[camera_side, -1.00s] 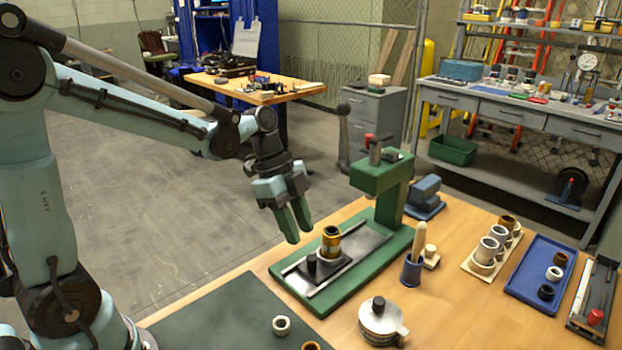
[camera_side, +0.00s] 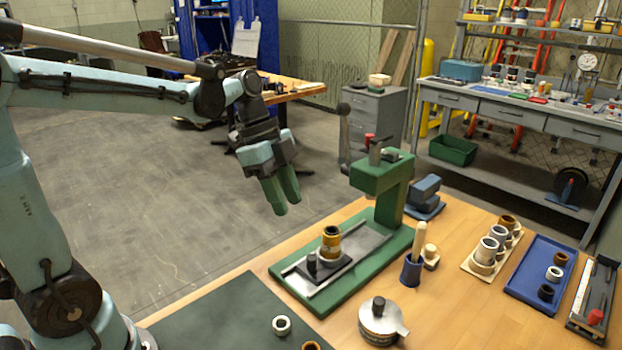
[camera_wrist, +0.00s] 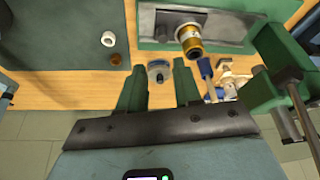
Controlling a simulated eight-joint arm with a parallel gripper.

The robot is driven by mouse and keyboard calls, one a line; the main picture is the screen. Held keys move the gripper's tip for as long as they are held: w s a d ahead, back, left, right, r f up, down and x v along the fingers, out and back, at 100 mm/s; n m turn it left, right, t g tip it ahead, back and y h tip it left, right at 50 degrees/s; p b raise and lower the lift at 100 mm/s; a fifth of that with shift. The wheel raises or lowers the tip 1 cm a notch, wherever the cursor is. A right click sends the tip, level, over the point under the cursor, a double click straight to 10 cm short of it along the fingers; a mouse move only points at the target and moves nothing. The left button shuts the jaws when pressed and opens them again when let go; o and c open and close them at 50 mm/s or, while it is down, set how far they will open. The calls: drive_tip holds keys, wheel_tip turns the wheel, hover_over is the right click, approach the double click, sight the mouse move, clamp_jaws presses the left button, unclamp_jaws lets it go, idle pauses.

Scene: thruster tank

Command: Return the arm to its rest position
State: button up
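My gripper (camera_side: 280,192) hangs in the air to the left of the green press (camera_side: 385,185), above and behind the bench's far edge in the side view. In the wrist view its two green fingers (camera_wrist: 156,85) stand apart with nothing between them, so it is open and empty. A brass-coloured sleeve (camera_side: 331,242) stands upright on the press's base plate, beside a small dark peg. The sleeve also shows in the wrist view (camera_wrist: 190,40), near the top.
A dark mat (camera_side: 235,318) with a white ring (camera_side: 281,325) lies at the front left. A round metal pot (camera_side: 380,320), a blue cup with a wooden handle (camera_side: 412,268), a ring rack (camera_side: 490,248) and a blue tray (camera_side: 528,290) stand to the right. Floor left of the bench is clear.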

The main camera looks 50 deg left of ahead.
drive_tip(key=s+d+f+n+t+y, duration=0.1)
drive_tip(key=s+n+t+y, duration=0.3)
drive_tip(key=n, duration=1)
drive_tip(key=shift+s+f+n+t, duration=0.4)
drive_tip(key=shift+s+f+t, duration=0.3)
drive_tip(key=shift+s+t, duration=0.4)
drive_tip(key=shift+s, duration=0.1)
